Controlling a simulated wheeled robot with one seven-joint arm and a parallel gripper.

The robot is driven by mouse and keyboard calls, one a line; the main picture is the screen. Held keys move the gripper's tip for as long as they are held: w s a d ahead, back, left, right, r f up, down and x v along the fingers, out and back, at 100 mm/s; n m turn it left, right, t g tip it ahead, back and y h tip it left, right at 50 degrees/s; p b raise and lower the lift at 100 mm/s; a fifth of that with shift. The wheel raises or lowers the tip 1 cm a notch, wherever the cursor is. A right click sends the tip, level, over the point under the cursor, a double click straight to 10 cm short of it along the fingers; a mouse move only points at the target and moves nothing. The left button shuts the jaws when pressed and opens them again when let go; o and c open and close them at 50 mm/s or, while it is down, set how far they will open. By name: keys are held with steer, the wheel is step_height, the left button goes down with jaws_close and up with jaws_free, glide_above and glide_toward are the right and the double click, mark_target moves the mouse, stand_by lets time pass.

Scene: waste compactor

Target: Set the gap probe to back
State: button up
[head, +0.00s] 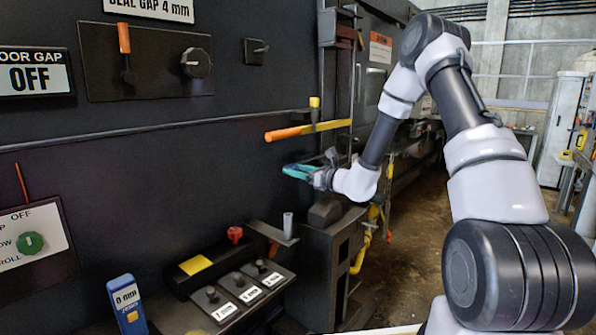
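No part is labelled as the gap probe. A blue hand-sized device (127,305) with a small "0 mm" display and a yellow patch stands at the lower left and may be it. A "SEAL GAP 4 mm" sign (150,8) and a "DOOR GAP OFF" display (35,74) are on the dark panel at the upper left. My gripper (294,171) has teal fingertips pointing left in front of the dark machine wall. It is far to the upper right of the blue device. I see nothing held in it, but the finger gap is too small to judge.
An orange-tipped yellow lever (306,130) sticks out just above my gripper. A black knob (195,63) and an orange-handled lever (124,40) are on the upper panel. Labelled switches (242,288), a red knob (235,234) and a green knob (30,243) are lower. Floor is open at right.

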steer(key=v, duration=1)
steer(key=shift+s+d, duration=0.25)
steer(key=shift+d, duration=0.05)
steer(key=shift+r, duration=0.1)
steer(key=s+a+r+n+g, duration=0.3)
steer(key=s+r+n+g, duration=0.3)
steer(key=s, duration=0.3)
steer(key=s+a+r+n+g, duration=0.3)
steer(key=s+r+n+g, duration=0.2)
steer(key=s+n, duration=0.4)
steer(key=s+d+r+n+t+h, duration=0.2)
steer(key=s+d+r+n+h, duration=0.2)
steer(key=s+d+h, duration=0.1)
steer(key=s+d+r+n+t+h, duration=0.3)
steer(key=s+d+r+h, duration=0.1)
steer(key=s+d, duration=0.3)
steer(key=d+h, duration=0.1)
steer(key=d, duration=0.1)
steer(key=shift+d+r+n+h, duration=0.2)
steer(key=shift+d+n+h, duration=0.15)
steer(key=shift+n+h, duration=0.05)
